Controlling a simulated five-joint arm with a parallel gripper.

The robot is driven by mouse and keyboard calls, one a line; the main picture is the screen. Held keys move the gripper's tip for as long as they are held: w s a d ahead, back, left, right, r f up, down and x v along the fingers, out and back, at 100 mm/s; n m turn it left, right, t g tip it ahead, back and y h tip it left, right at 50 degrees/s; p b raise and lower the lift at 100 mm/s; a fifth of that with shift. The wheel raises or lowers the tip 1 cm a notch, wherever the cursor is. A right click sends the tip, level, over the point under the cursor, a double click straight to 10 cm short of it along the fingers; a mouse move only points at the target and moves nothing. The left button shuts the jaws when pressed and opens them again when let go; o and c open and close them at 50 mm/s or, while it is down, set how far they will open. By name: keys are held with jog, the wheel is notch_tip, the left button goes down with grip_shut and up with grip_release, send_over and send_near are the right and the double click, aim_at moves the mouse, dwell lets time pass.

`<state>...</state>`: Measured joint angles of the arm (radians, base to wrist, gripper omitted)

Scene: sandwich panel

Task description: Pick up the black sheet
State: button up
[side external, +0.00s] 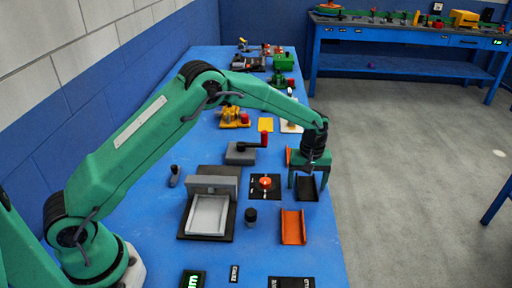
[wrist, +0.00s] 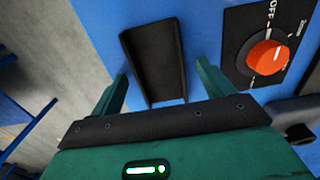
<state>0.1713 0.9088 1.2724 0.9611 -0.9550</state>
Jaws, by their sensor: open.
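The black sheet (side external: 308,190) is a dark channel with raised sides, lying on the blue bench near its right edge. In the wrist view the black sheet (wrist: 154,62) extends away from my gripper, its near end between the fingers. My gripper (side external: 307,182) points down at the sheet with its green fingers apart, one to each side. The wrist view shows my gripper (wrist: 163,84) open, with nothing clamped. I cannot tell whether the fingers touch the sheet or how high they are.
An orange channel (side external: 293,228) lies nearer the camera. A red dial (side external: 265,182) on a black plate stands to the left, beyond it a grey press with a pale tray (side external: 208,215). A lever-topped grey block (side external: 240,153) stands behind. The bench edge and floor are close on the right.

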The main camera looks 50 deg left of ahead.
aim_at(307, 188)
dwell(0.4)
jog(key=c, duration=1.1)
jog(key=shift+r, duration=0.1)
jog(key=shift+r, duration=0.55)
notch_tip(307, 188, up, 3)
jog(key=shift+s+d+r, duration=0.1)
jog(key=shift+d, duration=0.05)
jog(key=s+d+r, duration=0.2)
jog(key=d, duration=0.1)
jog(key=s+d+r, duration=0.2)
jog(key=s, duration=0.1)
jog(key=s+d+r, duration=0.2)
jog(key=d, duration=0.1)
jog(key=shift+s+d+r, duration=0.25)
jog(key=shift+d, duration=0.05)
jog(key=shift+a, duration=0.15)
